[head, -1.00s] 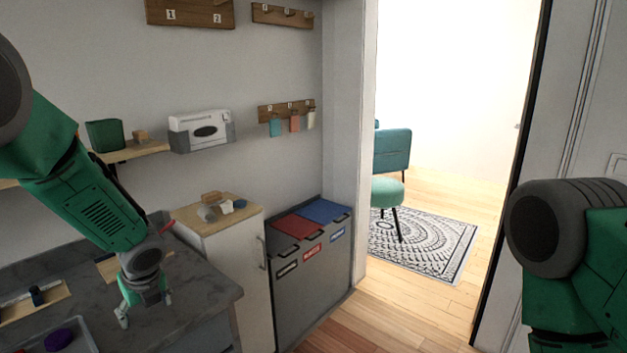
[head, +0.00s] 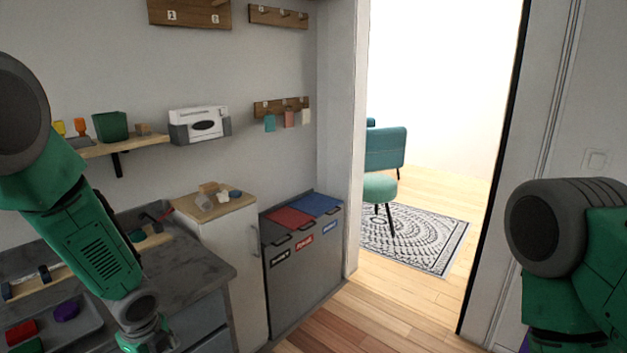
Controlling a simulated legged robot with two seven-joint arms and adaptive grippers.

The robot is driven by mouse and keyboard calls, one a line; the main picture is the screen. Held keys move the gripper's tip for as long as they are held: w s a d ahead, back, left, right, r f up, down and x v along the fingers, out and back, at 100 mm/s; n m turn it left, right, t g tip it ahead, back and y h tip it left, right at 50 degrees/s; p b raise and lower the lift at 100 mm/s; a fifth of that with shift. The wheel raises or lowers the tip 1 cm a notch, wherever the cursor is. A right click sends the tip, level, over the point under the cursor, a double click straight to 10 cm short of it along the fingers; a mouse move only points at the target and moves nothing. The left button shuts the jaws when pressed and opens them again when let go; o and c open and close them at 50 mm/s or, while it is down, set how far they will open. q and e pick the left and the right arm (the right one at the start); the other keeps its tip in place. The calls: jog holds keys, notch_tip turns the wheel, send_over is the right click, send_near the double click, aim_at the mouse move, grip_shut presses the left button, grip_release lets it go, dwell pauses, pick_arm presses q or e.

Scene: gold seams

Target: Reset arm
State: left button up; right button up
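My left arm comes in from the left in the head view, green with grey joints. My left gripper (head: 150,345) is at the bottom edge, in front of the grey counter (head: 195,268). Its fingertips are cut off by the frame, so I cannot tell whether it is open or shut. My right arm shows at the right edge, bent, with a grey joint and green links. My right gripper is not in view.
A tray (head: 88,330) with red and purple items lies on the counter at lower left. A white cabinet (head: 232,255) and a grey bin unit (head: 305,262) stand right of the counter. A shelf (head: 125,147) is above. The floor (head: 345,318) before the doorway is clear.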

pick_arm(q)
jog(key=s+d+f+n+g+h, duration=0.1)
jog(key=s+d+f+n, duration=0.1)
jog(key=s+f+n, duration=0.45)
jog(key=s+d+f+n+h, duration=0.1)
jog(key=s+d+f+n, duration=0.2)
jog(key=s, duration=0.6)
jog(key=s+a+f+n+b, duration=0.1)
jog(key=s+a+f+n, duration=0.1)
jog(key=s+n, duration=1)
jog(key=shift+s+f, duration=0.25)
jog(key=shift+s, duration=1.55)
